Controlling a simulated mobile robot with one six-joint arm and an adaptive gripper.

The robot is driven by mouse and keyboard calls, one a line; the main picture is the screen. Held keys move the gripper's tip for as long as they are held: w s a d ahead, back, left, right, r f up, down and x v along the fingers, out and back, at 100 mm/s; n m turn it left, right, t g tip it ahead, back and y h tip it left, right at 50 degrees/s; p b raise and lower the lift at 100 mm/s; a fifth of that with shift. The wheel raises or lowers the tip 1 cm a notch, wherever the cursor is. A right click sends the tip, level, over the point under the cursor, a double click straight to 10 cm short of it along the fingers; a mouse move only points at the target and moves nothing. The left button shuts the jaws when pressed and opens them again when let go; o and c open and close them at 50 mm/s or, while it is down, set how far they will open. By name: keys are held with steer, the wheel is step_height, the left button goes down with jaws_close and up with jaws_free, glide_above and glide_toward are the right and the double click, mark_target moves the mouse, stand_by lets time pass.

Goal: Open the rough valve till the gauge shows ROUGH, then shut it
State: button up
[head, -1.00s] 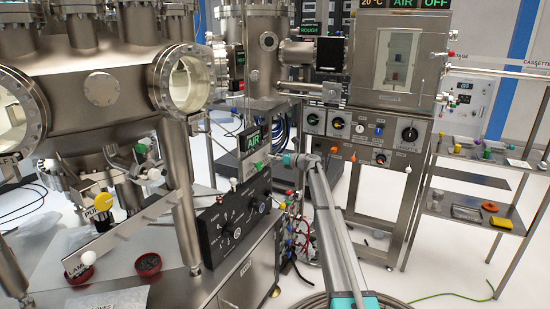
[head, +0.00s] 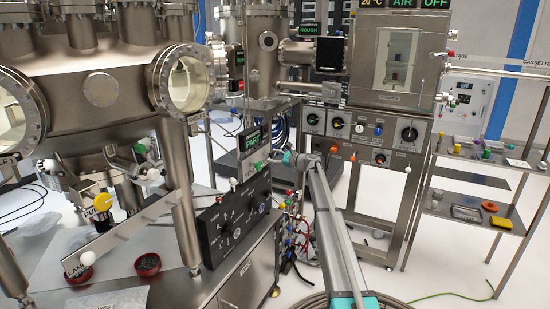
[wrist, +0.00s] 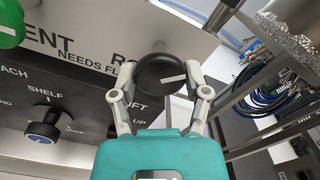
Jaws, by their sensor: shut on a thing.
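A black round knob (wrist: 160,73) with a white pointer line sits on the pale panel in the wrist view. The label beside it starts with R; my gripper and the knob hide the rest. My gripper (wrist: 165,76) is shut on this knob, one finger on each side. In the head view my gripper (head: 275,158) is small at the front of the panel, and the knob is too small to make out there. The gauge (head: 252,140) is a small dark display with green text that seems to read PART.
A green knob (wrist: 10,22) sits left on the same panel, by a label ending in ENT. A steel frame with blue cables (wrist: 262,95) stands close on the right. Another display (head: 310,28) reads ROUGH.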

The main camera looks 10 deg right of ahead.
steer(key=n, duration=0.4)
steer(key=shift+a+n, duration=0.2)
steer(key=shift+n, duration=0.2)
steer(key=n, duration=0.4)
steer(key=shift+s+n, duration=0.1)
steer(key=shift+n, duration=0.3)
steer(key=o, duration=1.1)
steer(key=shift+o, duration=0.2)
steer(key=shift+d, duration=0.15)
steer(key=shift+d, duration=0.15)
steer(key=v, duration=1.1)
steer(key=shift+s, duration=0.2)
steer(key=shift+d, duration=0.15)
